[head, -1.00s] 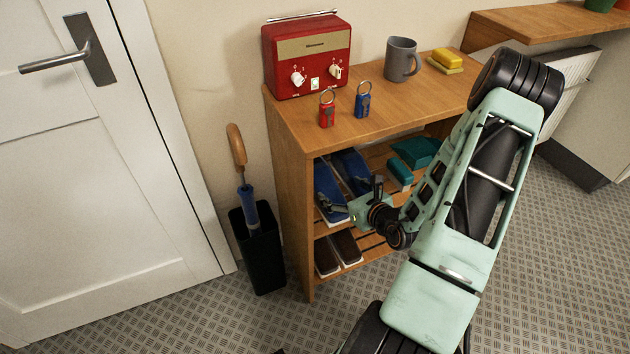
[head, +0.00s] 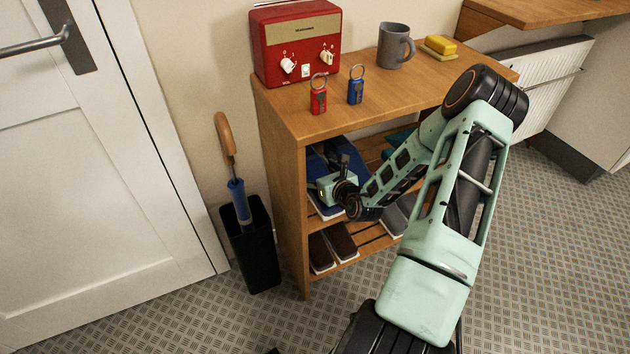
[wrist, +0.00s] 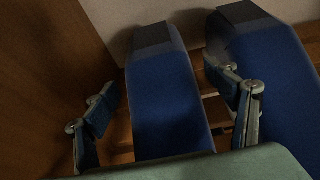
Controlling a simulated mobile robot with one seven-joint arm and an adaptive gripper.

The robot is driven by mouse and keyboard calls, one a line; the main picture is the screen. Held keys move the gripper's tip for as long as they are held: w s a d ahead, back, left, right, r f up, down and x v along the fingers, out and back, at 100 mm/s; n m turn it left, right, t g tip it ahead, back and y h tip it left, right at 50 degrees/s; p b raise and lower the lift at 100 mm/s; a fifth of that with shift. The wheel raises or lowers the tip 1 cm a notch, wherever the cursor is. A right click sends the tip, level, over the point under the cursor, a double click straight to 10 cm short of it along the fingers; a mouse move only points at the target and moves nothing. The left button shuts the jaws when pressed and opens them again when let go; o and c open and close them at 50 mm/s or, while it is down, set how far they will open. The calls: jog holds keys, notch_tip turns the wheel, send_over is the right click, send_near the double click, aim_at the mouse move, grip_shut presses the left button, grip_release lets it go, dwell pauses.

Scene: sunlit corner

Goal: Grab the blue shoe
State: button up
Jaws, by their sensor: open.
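Two blue shoes lie side by side on the upper shelf of the wooden rack. In the wrist view, the left blue shoe (wrist: 170,105) is between my gripper's fingers and the right blue shoe (wrist: 268,75) lies beyond the right finger. My gripper (head: 331,158) is inside the shelf opening, above the shoes, and hides much of them in the head view. In the wrist view my gripper (wrist: 168,112) is open, one finger on each side of the left shoe. I cannot tell whether either finger touches it.
The wooden rack (head: 287,200) holds a red radio (head: 296,45), red padlock (head: 318,98), blue padlock (head: 356,88), grey mug (head: 396,46) and yellow sponge (head: 440,45) on top. Brown shoes (head: 340,241) sit below. An umbrella stand (head: 252,255) is left. The rack's side wall is close to my left finger.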

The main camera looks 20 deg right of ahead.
jog(key=shift+w, duration=0.2)
jog(key=c, duration=1.5)
